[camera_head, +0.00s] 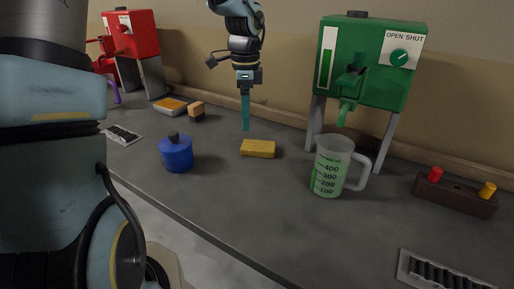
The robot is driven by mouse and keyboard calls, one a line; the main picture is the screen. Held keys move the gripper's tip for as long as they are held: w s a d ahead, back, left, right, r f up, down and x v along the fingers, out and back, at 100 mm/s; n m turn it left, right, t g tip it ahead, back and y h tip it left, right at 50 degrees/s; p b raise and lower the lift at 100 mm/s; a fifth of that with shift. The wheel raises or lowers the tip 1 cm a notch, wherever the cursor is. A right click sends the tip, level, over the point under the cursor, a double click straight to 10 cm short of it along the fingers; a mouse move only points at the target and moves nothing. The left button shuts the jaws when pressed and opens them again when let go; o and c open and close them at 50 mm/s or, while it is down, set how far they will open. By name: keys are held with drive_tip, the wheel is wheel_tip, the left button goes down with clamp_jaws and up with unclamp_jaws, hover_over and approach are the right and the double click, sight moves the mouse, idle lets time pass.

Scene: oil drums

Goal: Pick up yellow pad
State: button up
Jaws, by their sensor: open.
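The yellow pad (258,148) lies flat on the dark bench, near the middle of the view. My gripper (245,128) hangs from above with its fingers pointing down. Its tips are just above and slightly left of the pad in the picture, apart from it as far as I can see. The fingers overlap from this angle, so the gap between them does not show. Nothing is seen held in my gripper.
A blue jar (177,154) stands left of the pad, and a measuring jug (332,166) stands right under the green dispenser (368,65). A sponge-like block (197,109) and a yellow-topped item (170,106) lie back left. A red dispenser (132,35) stands farther left. The bench before the pad is clear.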

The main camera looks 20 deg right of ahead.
drive_tip(key=d+m, duration=0.1)
drive_tip(key=d, duration=0.1)
drive_tip(key=m, duration=0.1)
hover_over(255, 145)
wheel_tip(255, 145, down, 5)
drive_tip(key=shift+w+d+p, duration=0.1)
drive_tip(key=shift+d+p, duration=0.05)
drive_tip(key=shift+p, duration=0.15)
drive_tip(key=shift+f+p, duration=0.6)
drive_tip(key=shift+f, duration=2.05)
drive_tip(key=c, duration=1.4)
wheel_tip(255, 145, up, 10)
drive_tip(key=b, duration=0.1)
